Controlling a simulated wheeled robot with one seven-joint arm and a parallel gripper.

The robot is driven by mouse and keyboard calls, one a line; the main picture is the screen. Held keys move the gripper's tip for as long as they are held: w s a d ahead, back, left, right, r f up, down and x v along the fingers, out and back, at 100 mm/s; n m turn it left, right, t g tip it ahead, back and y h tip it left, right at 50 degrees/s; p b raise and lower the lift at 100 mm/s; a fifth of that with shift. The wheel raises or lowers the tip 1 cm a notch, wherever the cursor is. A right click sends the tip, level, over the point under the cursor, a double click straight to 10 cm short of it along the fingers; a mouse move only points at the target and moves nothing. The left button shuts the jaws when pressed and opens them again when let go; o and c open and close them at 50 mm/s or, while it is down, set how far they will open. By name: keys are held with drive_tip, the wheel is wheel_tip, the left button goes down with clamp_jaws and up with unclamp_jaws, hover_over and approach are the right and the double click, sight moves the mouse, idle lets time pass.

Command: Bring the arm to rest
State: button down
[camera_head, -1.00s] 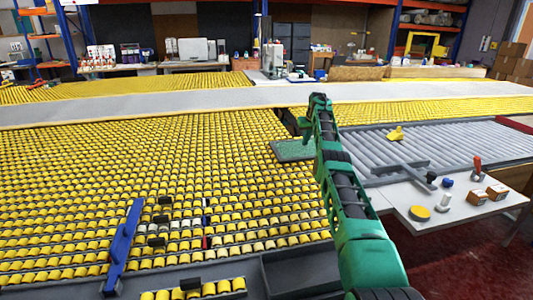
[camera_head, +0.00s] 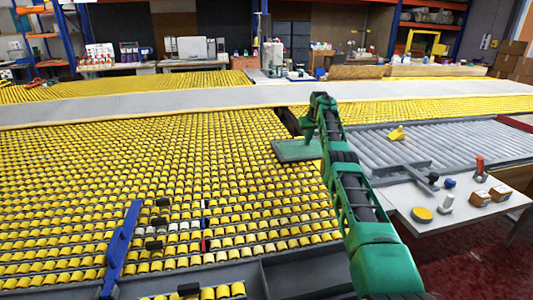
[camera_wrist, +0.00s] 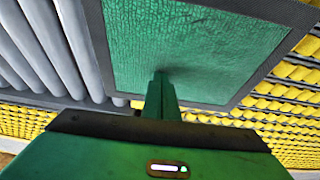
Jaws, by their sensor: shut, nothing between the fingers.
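My arm reaches forward from the lower right of the head view. My gripper (camera_head: 308,138) hangs pointing down at its far end, beside the near-left part of the roller table. In the wrist view my gripper (camera_wrist: 160,78) shows as two green fingers pressed together, with nothing between them. A green textured mat with a dark grey border (camera_head: 290,151) lies below the fingertips, partly hidden by my arm. It fills the upper middle of the wrist view (camera_wrist: 190,40). I cannot tell whether the fingertips touch it.
A bed of yellow rollers (camera_head: 130,160) spreads left, with a blue bar (camera_head: 122,245) at its front. Grey rollers (camera_head: 440,145) lie right, carrying a yellow object (camera_head: 397,133). A side table (camera_head: 405,200) holds a yellow disc (camera_head: 421,215) and small boxes. A grey beam (camera_head: 200,101) crosses behind.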

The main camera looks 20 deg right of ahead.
drive_tip(key=shift+s+d, duration=0.1)
drive_tip(key=shift+d, duration=0.2)
drive_tip(key=shift+r, duration=0.2)
drive_tip(key=r, duration=0.1)
drive_tip(key=a+r, duration=0.1)
drive_tip(key=r, duration=0.3)
drive_tip(key=shift+s+a, duration=0.15)
drive_tip(key=shift+a, duration=0.25)
drive_tip(key=s+a+r+m+g, duration=0.1)
drive_tip(key=s+a+r, duration=0.4)
drive_tip(key=s+r, duration=0.5)
drive_tip(key=s+a+r+m+g, duration=0.1)
drive_tip(key=s+a+r, duration=0.5)
drive_tip(key=s, duration=0.9)
drive_tip(key=s+a+m+g, duration=0.1)
drive_tip(key=s+a, duration=0.2)
drive_tip(key=s, duration=0.8)
drive_tip(key=s+a, duration=0.3)
drive_tip(key=s, duration=0.8)
drive_tip(key=s+a+f, duration=0.2)
drive_tip(key=s+f, duration=0.1)
drive_tip(key=s, duration=0.4)
drive_tip(key=s+a+f+m, duration=0.1)
drive_tip(key=s+a+f, duration=0.2)
drive_tip(key=s, duration=0.5)
drive_tip(key=s+a+f+g+y, duration=0.1)
drive_tip(key=s+a+f, duration=0.2)
drive_tip(key=s, duration=0.5)
